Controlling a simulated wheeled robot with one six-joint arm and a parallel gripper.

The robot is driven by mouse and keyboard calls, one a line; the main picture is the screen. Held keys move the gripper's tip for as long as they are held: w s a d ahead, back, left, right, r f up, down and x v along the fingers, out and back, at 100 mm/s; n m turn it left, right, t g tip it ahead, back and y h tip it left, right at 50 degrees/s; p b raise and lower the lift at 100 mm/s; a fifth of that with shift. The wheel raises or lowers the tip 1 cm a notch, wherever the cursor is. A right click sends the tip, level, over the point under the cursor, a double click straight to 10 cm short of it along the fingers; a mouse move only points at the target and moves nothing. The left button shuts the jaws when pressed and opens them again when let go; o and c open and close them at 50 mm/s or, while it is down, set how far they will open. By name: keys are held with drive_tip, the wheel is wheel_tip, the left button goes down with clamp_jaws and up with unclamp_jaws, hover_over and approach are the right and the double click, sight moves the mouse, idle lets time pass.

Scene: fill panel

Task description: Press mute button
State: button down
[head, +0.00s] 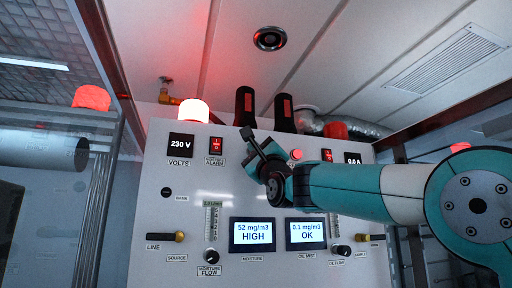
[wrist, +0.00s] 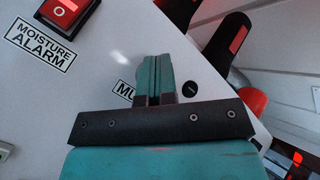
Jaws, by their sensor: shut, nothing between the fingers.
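My gripper (wrist: 153,62) is shut and empty, its two teal fingers together in the wrist view. It points at the white panel near a label starting with "MU" (wrist: 124,90), the rest of which the fingers hide. A small dark round piece (wrist: 190,89) sits on the panel just right of the fingers; it may be the mute button, but I cannot tell for sure. I cannot tell whether the fingertips touch the panel.
A red moisture alarm switch (head: 216,145) is left of the gripper; it also shows in the wrist view (wrist: 66,9). A lit red beacon (head: 194,111) and two black-and-red handles (head: 244,105) stand along the panel's top. Two displays (head: 253,234) are lower down.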

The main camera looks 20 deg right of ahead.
drive_tip(key=shift+f, duration=0.1)
drive_tip(key=shift+s+b, duration=0.85)
drive_tip(key=shift+s, duration=0.05)
drive_tip(key=shift+s+b, duration=1.95)
drive_tip(key=shift+s, duration=0.55)
